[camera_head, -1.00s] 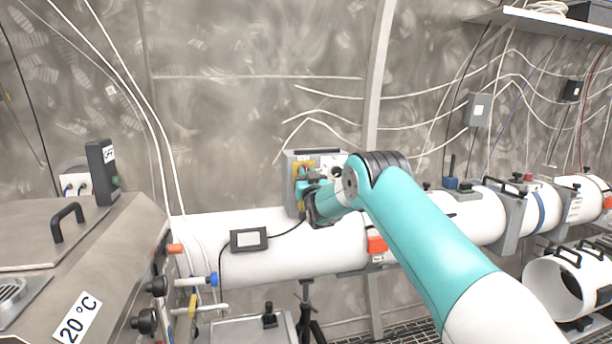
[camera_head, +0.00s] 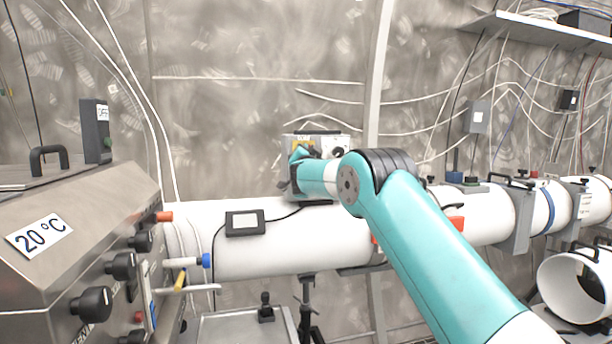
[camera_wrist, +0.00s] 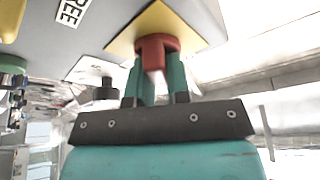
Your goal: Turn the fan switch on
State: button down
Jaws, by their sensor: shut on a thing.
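The fan switch looks like a red rotary knob (camera_wrist: 156,46) on a yellow diamond-shaped plate (camera_wrist: 196,24), seen close up in the wrist view. My gripper (camera_wrist: 155,72) has its two teal fingers on either side of the knob and is shut on it. In the head view, my gripper (camera_head: 299,154) is at the left front of a grey control box (camera_head: 333,142) above the white pipe. My wrist hides the knob and most of the box's left side there. I cannot tell from the knob which setting it is at.
A white pipe (camera_head: 290,245) runs below the box, with a small display (camera_head: 245,223) on it. A steel machine (camera_head: 85,235) with black knobs stands at the left. In the wrist view, a black knob (camera_wrist: 106,90) is left of the fingers.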

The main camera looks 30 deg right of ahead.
jog(key=m+g+b, duration=0.1)
jog(key=m+b, duration=0.1)
jog(key=m, duration=0.1)
jog(key=shift+f+m+h, duration=0.15)
jog(key=shift+m+h, duration=0.15)
jog(key=shift+h, duration=0.1)
jog(key=m+g+b, duration=0.1)
jog(key=m, duration=0.2)
jog(key=shift+g, duration=0.3)
jog(key=m+g, duration=0.1)
jog(key=m, duration=0.2)
jog(key=m+g, duration=0.1)
jog(key=m, duration=0.2)
jog(key=shift+r, duration=0.2)
jog(key=c, duration=1.1)
grip_release()
jog(key=shift+d+f, duration=0.1)
